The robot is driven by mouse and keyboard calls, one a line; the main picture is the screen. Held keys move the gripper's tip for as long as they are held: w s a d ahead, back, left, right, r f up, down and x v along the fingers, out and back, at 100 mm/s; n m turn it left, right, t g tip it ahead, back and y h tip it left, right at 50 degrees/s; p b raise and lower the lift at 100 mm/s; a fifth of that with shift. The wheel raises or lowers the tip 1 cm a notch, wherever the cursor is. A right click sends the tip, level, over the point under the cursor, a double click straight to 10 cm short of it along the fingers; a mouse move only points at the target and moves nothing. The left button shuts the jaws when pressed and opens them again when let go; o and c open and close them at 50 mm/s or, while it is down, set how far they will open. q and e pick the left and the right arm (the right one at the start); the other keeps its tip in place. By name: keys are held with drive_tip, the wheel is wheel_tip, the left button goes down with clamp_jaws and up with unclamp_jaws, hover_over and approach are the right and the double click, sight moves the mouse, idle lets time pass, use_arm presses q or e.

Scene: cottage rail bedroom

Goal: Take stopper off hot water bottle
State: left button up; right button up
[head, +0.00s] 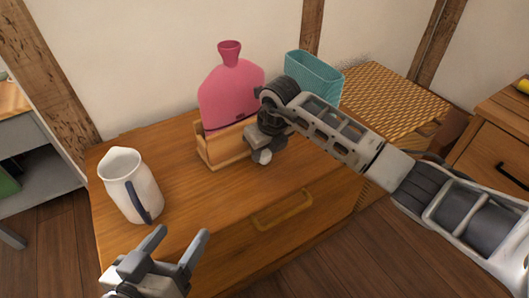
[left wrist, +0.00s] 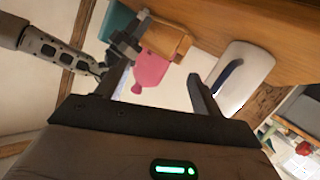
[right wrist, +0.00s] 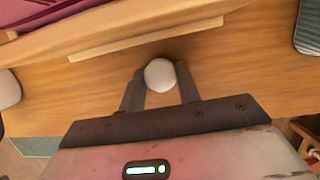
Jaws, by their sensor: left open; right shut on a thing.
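The pink hot water bottle (head: 230,95) stands upright in a wooden holder (head: 226,150) on the wooden chest top. Its flared neck (head: 229,52) points up, and I see no stopper in it. The bottle also shows in the left wrist view (left wrist: 151,70). My right gripper (head: 262,148) is in front of the holder's right end, shut on a pale round knob, apparently the stopper (right wrist: 160,75). The knob is low over the chest top; I cannot tell if it touches. My left gripper (head: 179,240) is open and empty near the chest's front edge.
A white jug (head: 131,185) with a dark handle stands at the left of the chest top. A teal basket (head: 314,75) is behind my right arm. A woven surface (head: 395,98) lies to the right. The chest top between jug and holder is clear.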

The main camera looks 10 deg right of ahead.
drive_tip(key=shift+f, duration=0.2)
drive_tip(key=o, duration=1.1)
drive_tip(key=shift+r, duration=0.1)
drive_tip(key=shift+c, duration=0.2)
use_arm(q)
drive_tip(key=shift+w+r, duration=0.25)
drive_tip(key=shift+r, duration=0.05)
